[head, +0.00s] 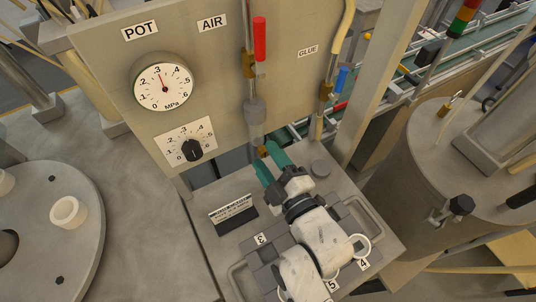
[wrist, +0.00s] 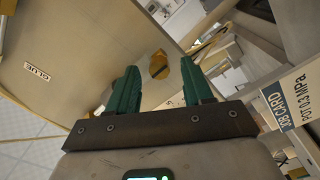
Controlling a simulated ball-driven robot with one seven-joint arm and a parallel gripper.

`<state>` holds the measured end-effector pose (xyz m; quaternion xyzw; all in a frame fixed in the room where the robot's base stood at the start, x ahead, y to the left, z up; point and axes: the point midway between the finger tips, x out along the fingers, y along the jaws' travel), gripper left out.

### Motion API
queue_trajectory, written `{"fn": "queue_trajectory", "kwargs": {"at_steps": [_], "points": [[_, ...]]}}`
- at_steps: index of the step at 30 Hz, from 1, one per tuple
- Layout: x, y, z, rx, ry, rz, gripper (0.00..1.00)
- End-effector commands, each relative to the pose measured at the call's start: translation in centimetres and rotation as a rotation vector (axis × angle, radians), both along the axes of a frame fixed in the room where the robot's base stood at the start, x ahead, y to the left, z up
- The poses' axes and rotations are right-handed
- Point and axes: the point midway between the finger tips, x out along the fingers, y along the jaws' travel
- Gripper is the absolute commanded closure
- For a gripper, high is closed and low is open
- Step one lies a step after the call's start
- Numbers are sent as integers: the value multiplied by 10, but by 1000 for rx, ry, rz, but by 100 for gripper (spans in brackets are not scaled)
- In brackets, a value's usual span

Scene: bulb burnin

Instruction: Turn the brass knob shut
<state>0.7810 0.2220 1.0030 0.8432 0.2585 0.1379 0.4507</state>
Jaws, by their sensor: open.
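A small brass knob (head: 263,152) sits at the lower end of the AIR line, below a grey cylindrical fitting (head: 255,111). In the wrist view a faceted brass piece (wrist: 158,66), seemingly this knob, shows between and beyond the finger ends. My gripper (head: 265,157) has its two teal fingers apart, reaching up to the knob from below. In the wrist view my gripper (wrist: 160,70) is open, with a gap around the brass piece. I cannot tell whether either finger touches it.
The panel carries a POT pressure gauge (head: 164,86), a black dial knob (head: 192,150) and a red handle (head: 260,38). The GLUE line has another brass fitting (head: 326,90). A job card (wrist: 290,108) reads POT 0.3 MPa. A grey tank (head: 400,190) stands at right.

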Motion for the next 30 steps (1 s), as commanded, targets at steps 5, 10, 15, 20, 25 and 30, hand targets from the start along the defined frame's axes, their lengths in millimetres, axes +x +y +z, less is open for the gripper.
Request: {"fn": "queue_trajectory", "kwargs": {"at_steps": [5,10,15,20,25,30], "points": [[4,3,0,0,0,0,49],[4,2,0,0,0,0,49],[4,2,0,0,0,0,66],[4,2,0,0,0,0,81],[4,2,0,0,0,0,97],[4,2,0,1,1,0,100]]}}
